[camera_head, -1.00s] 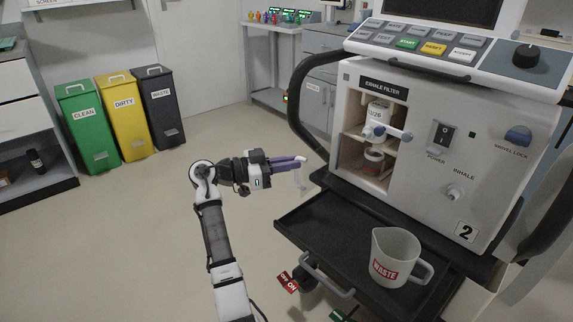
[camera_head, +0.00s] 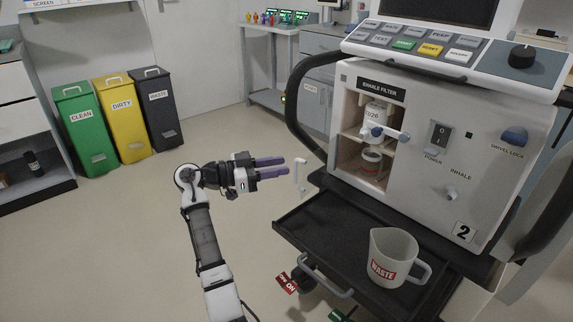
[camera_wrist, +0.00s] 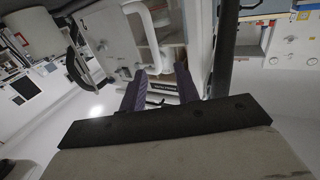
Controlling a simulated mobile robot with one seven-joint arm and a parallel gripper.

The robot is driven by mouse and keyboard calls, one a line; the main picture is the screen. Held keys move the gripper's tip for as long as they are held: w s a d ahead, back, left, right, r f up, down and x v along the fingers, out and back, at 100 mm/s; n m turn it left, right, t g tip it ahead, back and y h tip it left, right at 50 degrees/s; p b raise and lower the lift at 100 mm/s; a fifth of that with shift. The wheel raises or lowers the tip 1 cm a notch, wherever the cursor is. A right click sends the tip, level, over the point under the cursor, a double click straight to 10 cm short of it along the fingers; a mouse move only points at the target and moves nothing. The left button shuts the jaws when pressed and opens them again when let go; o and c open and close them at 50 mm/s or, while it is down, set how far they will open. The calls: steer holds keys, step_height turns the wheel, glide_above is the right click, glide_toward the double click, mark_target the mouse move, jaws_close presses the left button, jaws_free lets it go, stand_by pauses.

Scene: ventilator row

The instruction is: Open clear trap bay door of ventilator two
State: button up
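Ventilator two (camera_head: 475,190) stands at the right in the head view. Its trap bay (camera_head: 349,125) under the EXHALE FILTER label shows its inside, with a white labelled trap (camera_head: 376,112) and a blue-and-white fitting (camera_head: 392,134). A white door handle (camera_head: 299,176) stands out left of the bay, away from the front, so the clear door looks swung open; its see-through panel barely shows. The handle also shows in the wrist view (camera_wrist: 153,27). My gripper (camera_head: 286,165) is open and empty, its purple fingers just left of the handle and apparently apart from it.
A black pull-out tray (camera_head: 315,232) below the bay holds a WASTE jug (camera_head: 391,252). A black curved rail (camera_head: 294,95) runs along the ventilator's left side. Green, yellow and dark bins (camera_head: 128,125) stand at the far left. The floor left of my arm is clear.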

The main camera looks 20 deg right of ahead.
steer(key=a, duration=1)
steer(key=shift+a, duration=0.3)
